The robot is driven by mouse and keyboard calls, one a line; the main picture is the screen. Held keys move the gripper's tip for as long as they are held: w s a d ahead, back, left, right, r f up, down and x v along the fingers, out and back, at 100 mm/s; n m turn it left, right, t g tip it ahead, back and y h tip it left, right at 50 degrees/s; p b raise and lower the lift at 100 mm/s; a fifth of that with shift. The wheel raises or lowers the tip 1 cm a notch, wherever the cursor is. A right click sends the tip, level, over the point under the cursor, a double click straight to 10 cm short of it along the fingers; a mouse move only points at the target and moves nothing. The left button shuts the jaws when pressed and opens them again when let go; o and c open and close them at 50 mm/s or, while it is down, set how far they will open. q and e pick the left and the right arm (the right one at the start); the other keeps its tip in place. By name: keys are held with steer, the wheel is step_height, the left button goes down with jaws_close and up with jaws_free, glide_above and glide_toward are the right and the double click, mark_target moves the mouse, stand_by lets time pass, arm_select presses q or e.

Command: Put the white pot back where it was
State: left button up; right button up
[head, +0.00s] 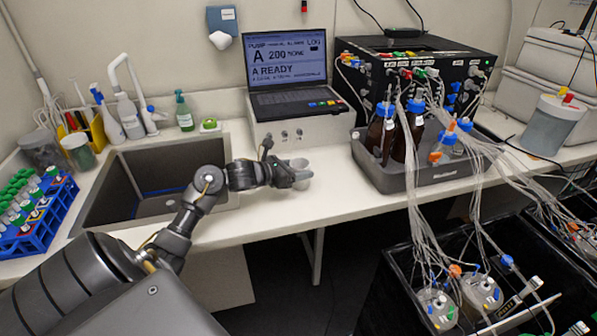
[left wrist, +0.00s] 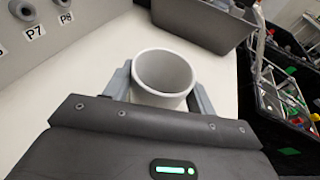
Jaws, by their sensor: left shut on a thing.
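The white pot (left wrist: 162,76) is a small round open cup, seen from above in the left wrist view. My left gripper (left wrist: 160,92) is shut on it, one finger on each side. In the head view the pot (head: 299,164) shows small at the tip of my left gripper (head: 292,174), over the white counter between the sink and the grey tray. I cannot tell whether the pot touches the counter. It looks upright and empty. My right gripper is not in view.
A laptop on a white box (head: 298,128) stands behind the pot. A grey tray with brown bottles (head: 365,170) is to the right, and the sink (head: 150,180) is to the left. Bare counter (head: 325,190) lies around the gripper; tubes hang over black bins at lower right.

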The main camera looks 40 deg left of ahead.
arm_select(q)
steer(key=shift+s, duration=0.1)
steer(key=shift+f, duration=0.1)
steer(key=o, duration=1)
